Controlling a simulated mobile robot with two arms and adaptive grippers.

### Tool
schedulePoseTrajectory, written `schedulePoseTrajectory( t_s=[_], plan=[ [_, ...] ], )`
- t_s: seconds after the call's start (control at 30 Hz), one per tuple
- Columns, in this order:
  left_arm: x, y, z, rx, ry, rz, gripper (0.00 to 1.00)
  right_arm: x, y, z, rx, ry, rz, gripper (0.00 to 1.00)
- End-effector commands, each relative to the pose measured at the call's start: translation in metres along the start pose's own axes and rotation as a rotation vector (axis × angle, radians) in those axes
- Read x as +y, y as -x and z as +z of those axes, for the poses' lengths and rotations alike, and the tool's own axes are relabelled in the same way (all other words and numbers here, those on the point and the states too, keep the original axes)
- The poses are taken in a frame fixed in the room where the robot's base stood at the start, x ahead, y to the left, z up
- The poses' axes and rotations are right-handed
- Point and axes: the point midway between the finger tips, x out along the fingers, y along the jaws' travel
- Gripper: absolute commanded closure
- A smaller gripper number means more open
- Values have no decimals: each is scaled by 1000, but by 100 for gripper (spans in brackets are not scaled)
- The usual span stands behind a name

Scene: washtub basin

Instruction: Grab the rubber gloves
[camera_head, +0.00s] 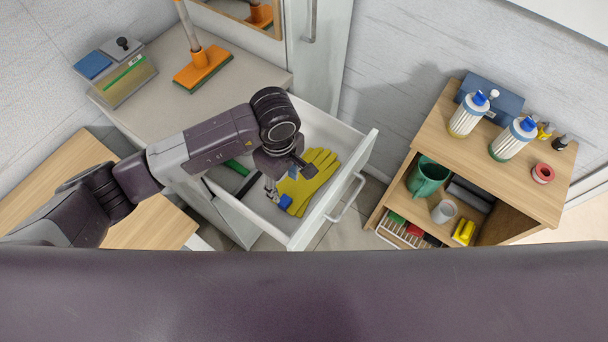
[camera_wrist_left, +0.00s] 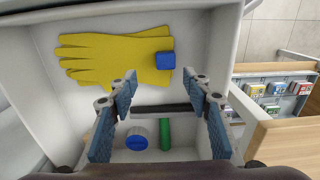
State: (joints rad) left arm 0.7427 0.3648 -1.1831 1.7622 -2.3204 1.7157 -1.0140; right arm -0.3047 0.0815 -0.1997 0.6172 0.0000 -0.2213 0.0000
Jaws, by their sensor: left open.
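The yellow rubber gloves (camera_head: 313,176) lie flat in an open white drawer (camera_head: 343,172). In the left wrist view the gloves (camera_wrist_left: 115,55) lie along the far part of the drawer, with a blue piece (camera_wrist_left: 165,60) at the cuff end. My left gripper (camera_head: 288,180) is above the drawer, partly in front of the gloves, and covers some of them. In the wrist view the left gripper (camera_wrist_left: 165,100) is open, with nothing between its blue-padded fingers, and the gloves are beyond the fingertips. My right gripper is not in view.
A dark bar (camera_wrist_left: 160,108), a green object (camera_wrist_left: 164,133) and a blue-and-white round item (camera_wrist_left: 137,138) also lie in the drawer. A wooden shelf unit (camera_head: 436,124) with bottles stands to the right. An orange brush (camera_head: 203,67) is on the counter (camera_head: 160,60).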

Motion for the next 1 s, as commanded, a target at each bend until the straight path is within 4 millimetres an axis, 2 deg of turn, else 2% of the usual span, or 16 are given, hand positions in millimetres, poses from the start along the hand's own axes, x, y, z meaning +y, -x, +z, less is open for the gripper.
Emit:
schedulePoseTrajectory(
  t_s=[0.37, 0.5, 0.77, 0.8, 1.0],
  plan=[
    [-11, -44, 2, -4, 2, -6, 55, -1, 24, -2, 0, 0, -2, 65],
    [-8, -63, 1, -3, 1, -1, 55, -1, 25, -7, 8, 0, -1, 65],
    [-8, -68, 1, -2, -1, 1, 55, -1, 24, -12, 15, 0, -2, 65],
    [-8, -68, 1, -2, -1, 1, 56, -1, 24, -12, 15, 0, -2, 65],
    [-8, -68, 1, -2, -1, 1, 78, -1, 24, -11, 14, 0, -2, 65]
  ],
)
